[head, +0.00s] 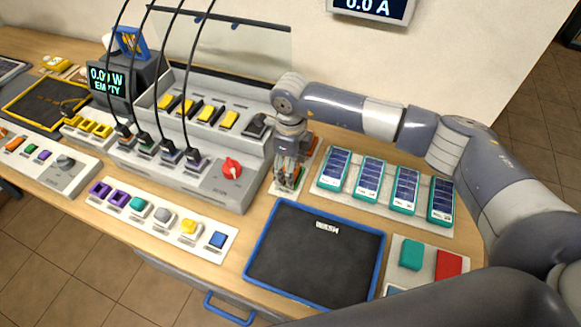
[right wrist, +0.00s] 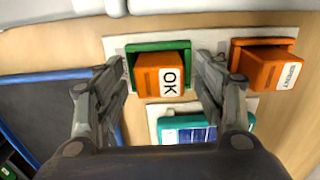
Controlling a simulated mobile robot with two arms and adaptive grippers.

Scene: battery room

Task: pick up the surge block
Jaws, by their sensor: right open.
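An orange block marked OK (right wrist: 160,75) sits in a green-framed slot (right wrist: 135,48) in the right wrist view. A second orange block (right wrist: 265,70), its label seemingly reading SPENT, sits in an orange-framed slot to its right. No label reads surge, so I cannot tell by name which is the surge block. My right gripper (right wrist: 162,68) is open, with its fingers on either side of the OK block and nothing held. In the head view my right gripper (head: 287,182) points down over a white plate and largely hides the blocks. My left gripper is not in view.
Several teal solar-panel modules (head: 370,179) stand right of the gripper. A blue-rimmed dark tray (head: 300,262) lies in front. A grey console with a red knob (head: 231,168) and black cables stands left.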

